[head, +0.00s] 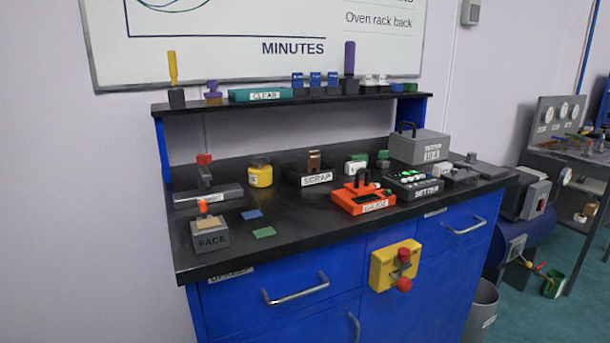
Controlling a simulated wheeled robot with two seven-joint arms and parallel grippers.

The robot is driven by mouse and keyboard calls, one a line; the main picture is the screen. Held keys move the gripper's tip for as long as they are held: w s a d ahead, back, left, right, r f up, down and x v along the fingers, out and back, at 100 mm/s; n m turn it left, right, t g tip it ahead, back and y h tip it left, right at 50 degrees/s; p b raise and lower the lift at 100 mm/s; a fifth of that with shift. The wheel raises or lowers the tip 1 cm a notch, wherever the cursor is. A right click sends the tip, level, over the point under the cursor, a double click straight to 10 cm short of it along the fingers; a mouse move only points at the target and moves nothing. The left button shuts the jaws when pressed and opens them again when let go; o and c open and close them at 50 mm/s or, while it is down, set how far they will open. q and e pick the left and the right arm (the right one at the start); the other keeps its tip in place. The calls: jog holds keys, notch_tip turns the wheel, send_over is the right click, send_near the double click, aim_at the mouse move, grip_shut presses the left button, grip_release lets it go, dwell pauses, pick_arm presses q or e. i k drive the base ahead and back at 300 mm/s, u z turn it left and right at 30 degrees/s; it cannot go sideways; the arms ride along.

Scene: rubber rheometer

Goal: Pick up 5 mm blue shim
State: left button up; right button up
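A small flat blue square (252,214) lies on the black benchtop, left of centre, just behind a flat green square (264,232). Several blue pieces also stand on the raised shelf, among them an upright blue piece (297,80) in a dark holder and a small blue block (397,88) near the shelf's right end. No 5 mm marking is readable on any blue piece, so I cannot tell which one is the shim. Neither of my grippers is in view.
The black benchtop (330,235) is clear along its front edge. A grey FACE block (209,234) stands left of the squares. Behind are a yellow jar (260,172) and the SCRAP box (317,179); right are an orange GAUGE unit (350,201) and the SETTER box (420,188).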

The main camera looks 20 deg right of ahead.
aim_at(315, 78)
jog(key=k, duration=0.5)
jog(key=z, duration=0.85)
jog(key=i, duration=0.4)
